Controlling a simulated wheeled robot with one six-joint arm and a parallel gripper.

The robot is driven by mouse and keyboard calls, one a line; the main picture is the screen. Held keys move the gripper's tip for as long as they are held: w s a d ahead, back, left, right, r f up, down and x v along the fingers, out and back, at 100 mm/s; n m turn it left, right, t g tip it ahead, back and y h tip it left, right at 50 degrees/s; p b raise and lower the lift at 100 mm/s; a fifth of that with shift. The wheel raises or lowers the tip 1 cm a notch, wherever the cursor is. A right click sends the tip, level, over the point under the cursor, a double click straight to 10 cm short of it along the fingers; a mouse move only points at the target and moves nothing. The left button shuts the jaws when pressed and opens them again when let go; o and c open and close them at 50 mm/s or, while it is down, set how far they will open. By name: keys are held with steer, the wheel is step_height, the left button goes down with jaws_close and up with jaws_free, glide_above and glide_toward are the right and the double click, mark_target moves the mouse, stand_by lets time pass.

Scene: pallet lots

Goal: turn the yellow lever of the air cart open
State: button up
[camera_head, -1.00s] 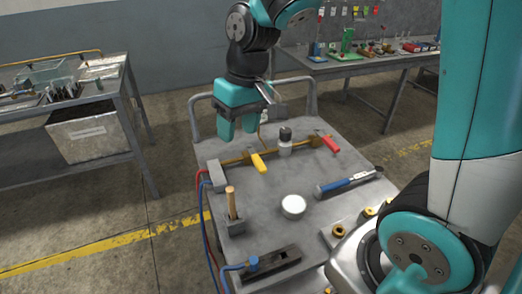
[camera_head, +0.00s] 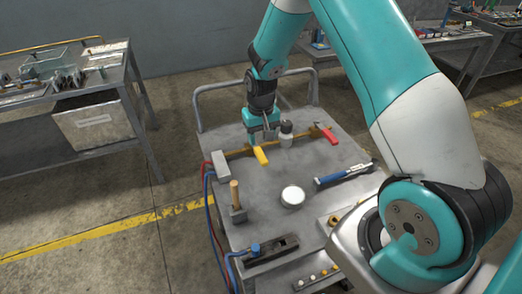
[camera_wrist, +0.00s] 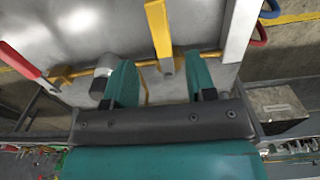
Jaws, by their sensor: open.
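The yellow lever (camera_head: 261,155) sits on a brass pipe on the grey cart top (camera_head: 255,205), its handle pointing toward the front of the cart. My gripper (camera_head: 253,143) is low over the pipe, right at the lever's back end. In the wrist view my gripper (camera_wrist: 162,80) is open, with one teal finger on each side of the yellow lever (camera_wrist: 158,30) near its pivot. I see no contact, and cannot tell how deep the fingers reach. The red lever (camera_head: 326,133) is on the same pipe, to the right; it also shows in the wrist view (camera_wrist: 18,48).
A white round lid (camera_head: 292,196), a blue-handled tool (camera_head: 343,174) and a wooden peg in a block (camera_head: 236,200) are on the cart. Red and blue hoses hang at its left edge.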

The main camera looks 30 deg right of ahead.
mark_target(261, 155)
step_height(261, 155, down, 7)
steer(key=shift+f+p, duration=0.1)
steer(key=shift+p, duration=0.45)
jaws_close()
